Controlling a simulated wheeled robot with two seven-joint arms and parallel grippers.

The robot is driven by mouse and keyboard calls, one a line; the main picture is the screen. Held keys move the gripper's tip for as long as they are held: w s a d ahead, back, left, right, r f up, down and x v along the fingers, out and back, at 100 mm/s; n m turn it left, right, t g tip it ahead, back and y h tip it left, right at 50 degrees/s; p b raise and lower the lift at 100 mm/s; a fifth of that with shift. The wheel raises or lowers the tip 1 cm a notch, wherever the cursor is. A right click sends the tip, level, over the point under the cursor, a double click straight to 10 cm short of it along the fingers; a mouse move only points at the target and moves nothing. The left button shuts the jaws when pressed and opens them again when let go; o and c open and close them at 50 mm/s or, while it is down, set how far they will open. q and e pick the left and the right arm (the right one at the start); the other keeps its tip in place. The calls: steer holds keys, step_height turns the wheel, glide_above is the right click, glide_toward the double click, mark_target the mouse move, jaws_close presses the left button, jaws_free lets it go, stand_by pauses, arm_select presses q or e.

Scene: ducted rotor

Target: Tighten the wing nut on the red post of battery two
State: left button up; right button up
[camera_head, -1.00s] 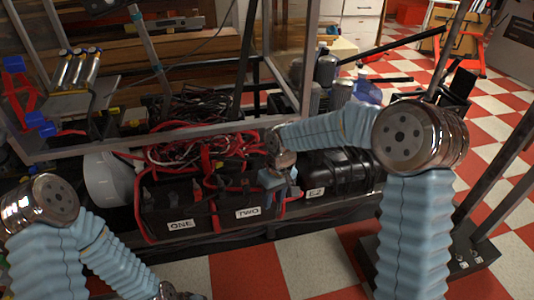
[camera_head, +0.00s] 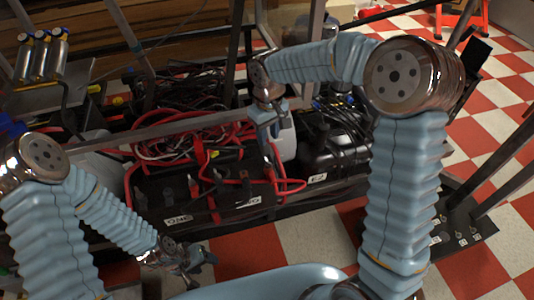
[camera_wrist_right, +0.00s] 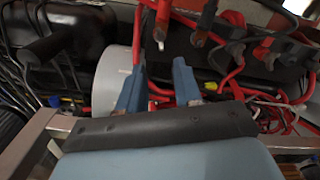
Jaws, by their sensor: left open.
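Battery two (camera_head: 228,207) is a black box with a white TWO label, beside battery one (camera_head: 158,212) in the low rack. Red and dark cables cross its top; the wing nut and red post are too small to tell apart in the head view. My right gripper (camera_head: 269,140) hangs behind and above battery two's right end. In the right wrist view its two blue fingers (camera_wrist_right: 160,75) are apart with nothing gripped between them; cables and terminal fittings (camera_wrist_right: 262,48) lie beyond. My left gripper (camera_head: 187,272) is open and empty in front of the rack, low in view.
A dark case labelled E2 (camera_head: 335,150) sits right of battery two. A white round container (camera_head: 287,143) is next to my right gripper. Tangled red cables (camera_head: 185,130) lie behind the batteries. A grey frame bar (camera_head: 165,132) crosses above them. The checkered floor in front is mostly clear.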

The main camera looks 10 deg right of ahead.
mark_target(268, 161)
step_height(268, 161, down, 11)
steer(key=shift+r, duration=0.15)
steer(key=shift+c, duration=0.5)
jaws_close()
